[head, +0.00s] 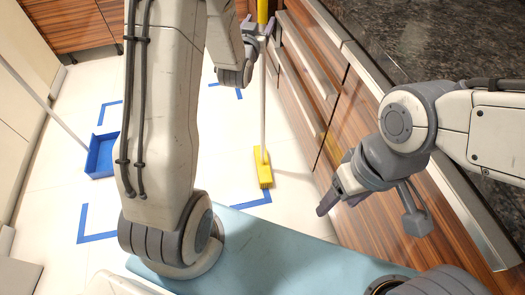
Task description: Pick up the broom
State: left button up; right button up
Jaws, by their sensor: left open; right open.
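The broom (263,120) stands upright in the head view, with a pale grey handle, a yellow upper section and a yellow head (264,169) on the floor. The head lies near a blue tape corner. My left gripper (262,28) is open at the broom's handle, near the yellow upper section. I cannot tell whether its fingers touch the handle. My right gripper (326,205) is open and empty, low in front of the wooden drawers, to the right of the broom head.
A blue dustpan (103,155) with a long pale handle stands at the left. Blue tape corners (97,236) mark the white tiled floor. Wooden drawers (350,120) and a dark countertop (430,40) line the right side. Free floor lies between dustpan and broom.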

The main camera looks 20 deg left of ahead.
aim_at(261, 4)
pick_arm(q)
jog(key=w, duration=0.3)
jog(key=shift+w+a+f, duration=0.1)
grip_shut()
jog(key=shift+r, duration=0.2)
jog(key=shift+r+p, duration=0.5)
jog(key=shift+r, duration=1.6)
jog(key=s+d+r+p, duration=0.1)
jog(key=s+d+r, duration=0.5)
jog(key=s+d, duration=0.2)
jog(key=shift+d+r, duration=0.2)
jog(key=shift+r, duration=0.15)
